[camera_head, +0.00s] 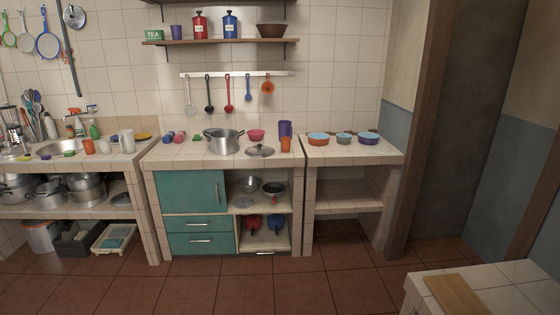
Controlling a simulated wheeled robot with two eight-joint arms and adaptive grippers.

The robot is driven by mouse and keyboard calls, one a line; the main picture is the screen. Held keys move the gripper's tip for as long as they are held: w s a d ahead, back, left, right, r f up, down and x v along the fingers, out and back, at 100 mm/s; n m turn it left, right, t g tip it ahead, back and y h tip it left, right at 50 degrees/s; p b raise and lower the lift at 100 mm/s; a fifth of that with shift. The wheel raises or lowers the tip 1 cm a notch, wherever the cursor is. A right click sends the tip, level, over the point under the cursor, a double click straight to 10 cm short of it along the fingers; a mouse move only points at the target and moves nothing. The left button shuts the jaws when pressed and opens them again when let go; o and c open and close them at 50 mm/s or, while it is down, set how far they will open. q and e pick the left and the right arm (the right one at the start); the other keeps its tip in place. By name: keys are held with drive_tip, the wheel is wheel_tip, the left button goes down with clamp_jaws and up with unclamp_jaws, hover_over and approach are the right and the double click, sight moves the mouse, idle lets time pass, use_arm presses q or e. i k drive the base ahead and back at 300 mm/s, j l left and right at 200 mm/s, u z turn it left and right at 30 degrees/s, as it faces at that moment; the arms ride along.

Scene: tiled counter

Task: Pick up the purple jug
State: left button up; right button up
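The purple jug (285,130) stands upright on the tiled counter, near the right end of its middle section and towards the wall. An orange cup (286,145) stands just in front of it and hides part of its lower side. Another small purple container (176,32) sits on the wall shelf. Neither of my grippers shows in the head view.
A metal pot (223,141) and a lid (260,151) are left of the jug, with a pink bowl (256,135) behind the lid. Several bowls (318,139) stand to the right. Utensils (227,95) hang above. The floor (280,285) in front is clear.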

sight(285, 127)
drive_tip(key=i+j, duration=0.1)
drive_tip(key=i, duration=2.25)
drive_tip(key=l+z, duration=0.05)
drive_tip(key=l, duration=0.05)
